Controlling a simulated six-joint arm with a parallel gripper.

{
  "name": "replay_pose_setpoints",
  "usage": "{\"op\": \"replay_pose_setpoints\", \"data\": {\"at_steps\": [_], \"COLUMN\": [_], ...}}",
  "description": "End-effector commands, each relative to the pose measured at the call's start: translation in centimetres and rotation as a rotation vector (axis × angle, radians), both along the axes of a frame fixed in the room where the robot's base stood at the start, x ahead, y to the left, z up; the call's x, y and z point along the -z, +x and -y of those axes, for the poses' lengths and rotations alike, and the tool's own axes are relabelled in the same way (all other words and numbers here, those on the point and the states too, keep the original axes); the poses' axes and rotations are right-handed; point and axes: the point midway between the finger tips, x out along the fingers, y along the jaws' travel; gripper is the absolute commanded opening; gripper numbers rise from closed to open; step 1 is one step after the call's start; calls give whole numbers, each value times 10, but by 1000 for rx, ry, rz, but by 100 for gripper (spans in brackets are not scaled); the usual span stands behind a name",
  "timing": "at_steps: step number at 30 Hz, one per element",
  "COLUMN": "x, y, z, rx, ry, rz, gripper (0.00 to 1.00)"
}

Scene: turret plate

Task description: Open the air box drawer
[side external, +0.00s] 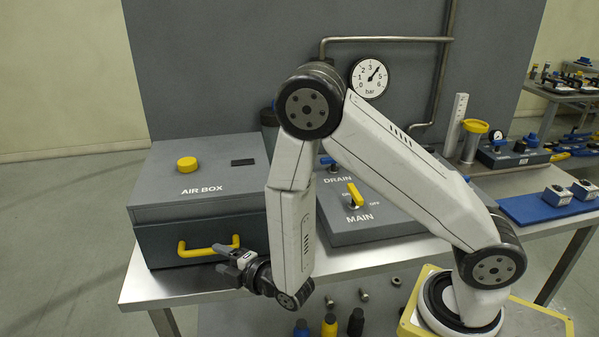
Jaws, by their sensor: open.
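The air box (225,170) is a grey box at the left end of the bench, with a yellow button (187,163) and the words AIR BOX on top. A yellow handle (200,252) is fixed across the drawer front. My gripper (226,258) is open and points left at the right end of the handle. The fingers look very close to the handle; I cannot tell whether they touch or surround it.
To the right is a panel with a yellow MAIN lever (355,194) and a DRAIN valve, partly hidden by my arm. A pressure gauge (369,78) and pipes are on the back wall.

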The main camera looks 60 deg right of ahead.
Motion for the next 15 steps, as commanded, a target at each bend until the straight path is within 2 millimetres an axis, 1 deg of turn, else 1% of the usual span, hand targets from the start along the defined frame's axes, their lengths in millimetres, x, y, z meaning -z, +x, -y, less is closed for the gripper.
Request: {"op": "replay_pose_setpoints", "data": {"at_steps": [9, 15], "x": [5, 8], "y": [36, 52], "z": [1, 0], "rx": [2, 0], "ry": [1, -1], "rz": [1, 0], "gripper": [58, 58]}}
